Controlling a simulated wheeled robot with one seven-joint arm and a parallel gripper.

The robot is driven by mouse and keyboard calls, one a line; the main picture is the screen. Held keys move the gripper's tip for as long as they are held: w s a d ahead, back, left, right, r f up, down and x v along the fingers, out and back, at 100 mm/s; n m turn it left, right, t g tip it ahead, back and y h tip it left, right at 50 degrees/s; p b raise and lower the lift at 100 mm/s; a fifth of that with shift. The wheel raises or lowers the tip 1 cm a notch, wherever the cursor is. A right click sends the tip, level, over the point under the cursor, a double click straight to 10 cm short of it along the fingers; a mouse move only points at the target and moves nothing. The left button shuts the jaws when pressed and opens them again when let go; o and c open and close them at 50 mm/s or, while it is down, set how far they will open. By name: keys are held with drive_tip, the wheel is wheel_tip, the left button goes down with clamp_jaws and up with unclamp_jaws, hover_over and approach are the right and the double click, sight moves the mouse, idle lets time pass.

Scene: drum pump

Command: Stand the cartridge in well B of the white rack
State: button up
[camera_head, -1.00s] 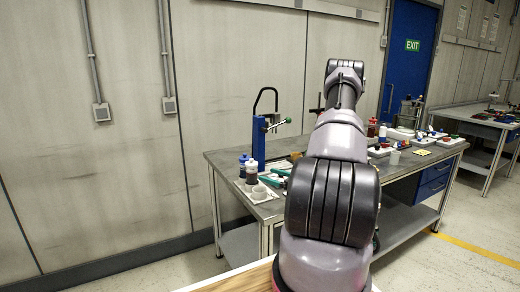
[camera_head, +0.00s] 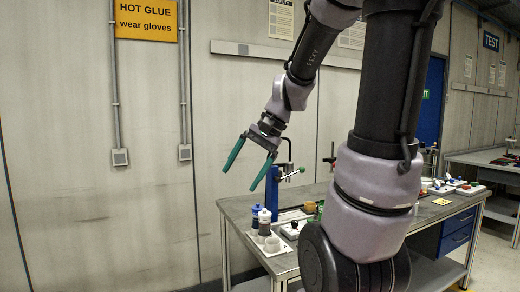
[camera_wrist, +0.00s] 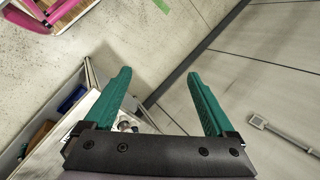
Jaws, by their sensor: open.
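My gripper (camera_head: 243,178) is open and empty, its two green fingers pointing down and left in the air in front of the wall, above the left end of the bench. In the wrist view its fingers (camera_wrist: 158,75) are spread with nothing between them. A pale tray with round cups (camera_head: 270,248) lies at the near left corner of the bench; I cannot tell whether it is the white rack. Two dark bottles, one blue-capped (camera_head: 255,218) and one with a pale top (camera_head: 265,222), stand by it. I cannot make out the cartridge or well B for certain.
The grey bench (camera_head: 240,208) runs to the right, partly hidden by my arm. A blue press-like stand (camera_head: 272,190) rises behind the bottles, close to my gripper. Small items (camera_head: 440,187) lie at the bench's far right. The wall (camera_head: 60,200) is behind.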

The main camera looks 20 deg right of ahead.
drive_tip(key=s+d+r+n+t+h, duration=0.1)
drive_tip(key=s+r+n+t+h, duration=0.2)
drive_tip(key=s+r, duration=0.3)
drive_tip(key=shift+s+d+r+n+t+h, duration=0.2)
drive_tip(key=shift+d+r+n+t+h, duration=0.15)
drive_tip(key=shift+t, duration=0.45)
idle(0.5)
